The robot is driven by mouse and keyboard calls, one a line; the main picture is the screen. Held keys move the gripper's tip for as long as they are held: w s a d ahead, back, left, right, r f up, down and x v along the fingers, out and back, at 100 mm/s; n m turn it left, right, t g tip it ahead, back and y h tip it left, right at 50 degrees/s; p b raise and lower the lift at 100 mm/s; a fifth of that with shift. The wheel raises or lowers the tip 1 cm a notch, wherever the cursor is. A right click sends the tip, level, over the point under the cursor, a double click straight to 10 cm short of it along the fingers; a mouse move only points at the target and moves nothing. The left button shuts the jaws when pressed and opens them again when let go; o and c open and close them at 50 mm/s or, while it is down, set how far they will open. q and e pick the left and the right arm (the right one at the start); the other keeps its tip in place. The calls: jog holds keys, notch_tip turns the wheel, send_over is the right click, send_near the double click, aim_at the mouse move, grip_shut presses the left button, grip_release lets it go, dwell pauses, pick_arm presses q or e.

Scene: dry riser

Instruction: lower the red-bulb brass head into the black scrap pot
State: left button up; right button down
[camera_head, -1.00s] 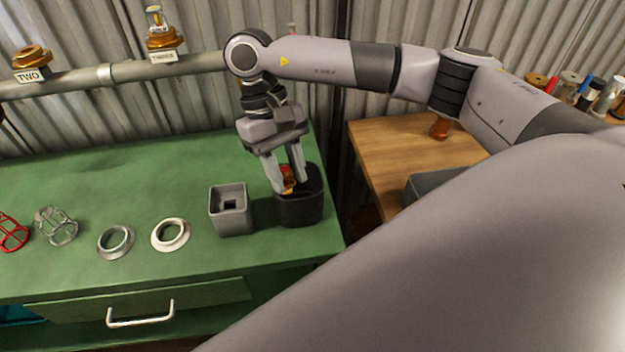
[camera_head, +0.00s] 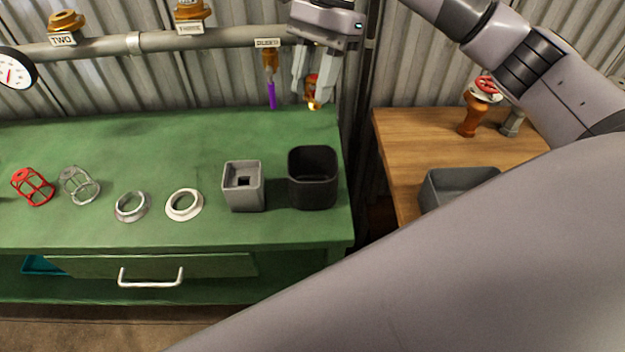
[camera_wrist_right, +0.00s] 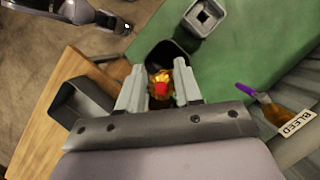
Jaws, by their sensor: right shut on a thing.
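My right gripper (camera_head: 312,98) is shut on the red-bulb brass head (camera_head: 312,87) and holds it in the air above the back edge of the green bench. In the right wrist view the brass head (camera_wrist_right: 160,90) sits between the two fingers (camera_wrist_right: 158,93), its red bulb facing the camera. The black scrap pot (camera_head: 313,192) stands upright on the bench's right end, lower and nearer than the gripper. Its mouth is open and its dark inside looks empty. In the wrist view the pot (camera_wrist_right: 163,50) shows partly behind the brass head. My left gripper is out of view.
A grey square holder (camera_head: 243,196) stands just left of the pot. A pipe (camera_head: 205,36) runs along the wall, with a purple-tipped brass fitting (camera_head: 271,75) hanging close left of the gripper. A grey bin (camera_head: 455,187) sits on the wooden table (camera_head: 415,150) at right.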

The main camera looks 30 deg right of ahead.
jog(key=shift+w+d+r+m+t, duration=0.15)
jog(key=shift+r+m+t, duration=0.15)
jog(key=shift+r+m, duration=0.3)
jog(key=b, duration=0.7)
send_over(311, 161)
jog(key=s+a, duration=0.2)
jog(key=s, duration=0.2)
notch_tip(311, 161, down, 10)
jog(key=shift+s+d, duration=0.1)
jog(key=shift+d, duration=0.05)
jog(key=shift+s+a, duration=0.1)
jog(key=shift+a, duration=0.25)
jog(key=shift+f, duration=0.1)
jog(key=shift+f+b, duration=3.6)
jog(key=shift+f, duration=0.95)
